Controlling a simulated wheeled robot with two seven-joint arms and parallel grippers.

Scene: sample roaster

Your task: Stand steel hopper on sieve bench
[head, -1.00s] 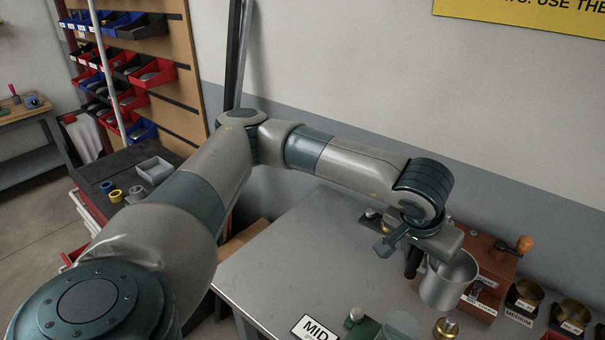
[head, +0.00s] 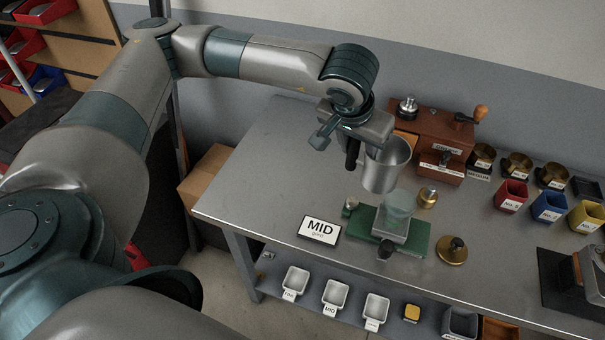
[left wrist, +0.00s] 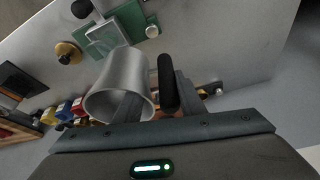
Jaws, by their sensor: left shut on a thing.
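The steel hopper (head: 384,172) is a silver cup with a wide open mouth and a dark handle (head: 351,153). My left gripper (head: 354,138) is shut on that handle. The left wrist view shows the hopper (left wrist: 122,85) beside its black handle (left wrist: 167,82), between my fingers. The hopper appears held above the sieve bench (head: 270,180), a grey metal-topped table, in front of the wooden grinder; its exact height is hard to tell. My right gripper is not in view.
The wooden grinder (head: 450,132) stands behind the hopper. Coloured cups stand right. The bench's left part is clear.

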